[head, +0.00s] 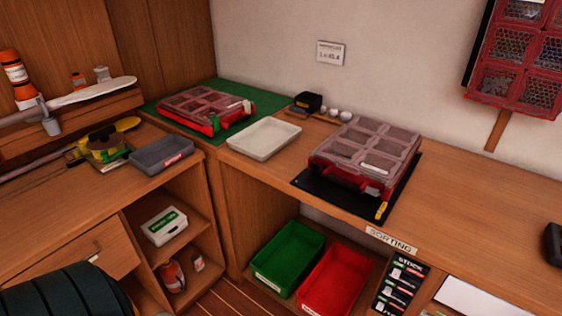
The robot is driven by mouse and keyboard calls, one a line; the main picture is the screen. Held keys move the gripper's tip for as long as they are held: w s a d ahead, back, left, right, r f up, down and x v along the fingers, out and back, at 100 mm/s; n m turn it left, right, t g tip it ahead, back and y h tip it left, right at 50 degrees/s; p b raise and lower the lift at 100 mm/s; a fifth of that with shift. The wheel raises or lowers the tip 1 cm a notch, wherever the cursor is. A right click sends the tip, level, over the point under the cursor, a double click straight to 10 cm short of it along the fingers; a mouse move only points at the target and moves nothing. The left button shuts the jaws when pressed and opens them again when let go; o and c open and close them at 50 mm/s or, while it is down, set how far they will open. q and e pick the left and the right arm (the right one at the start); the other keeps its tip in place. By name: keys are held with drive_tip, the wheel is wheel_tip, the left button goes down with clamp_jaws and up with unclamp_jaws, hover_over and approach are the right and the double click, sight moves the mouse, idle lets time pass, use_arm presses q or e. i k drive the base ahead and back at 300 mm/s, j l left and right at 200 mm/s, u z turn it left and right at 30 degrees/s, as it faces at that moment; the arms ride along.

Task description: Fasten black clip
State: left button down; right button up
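A red case with a clear compartment lid (366,152) lies on a black mat (312,187) on the bench right of centre. A small yellow piece (382,209) shows at the mat's front right corner. A second red case with a clear lid (202,106) lies on a green mat (234,89) in the corner, with green pieces (215,122) on its front edge. I cannot make out a black clip on either case; details there are too small. Neither of my grippers shows.
A white tray (264,138) lies between the cases. A black box (308,101) and small white cups stand behind it. A grey tray (161,154) lies on the left bench. Green (289,257) and red bins (335,280) sit below. Bench right of the black mat is mostly clear.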

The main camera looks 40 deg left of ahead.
sight(313, 166)
drive_tip(key=u, duration=0.9)
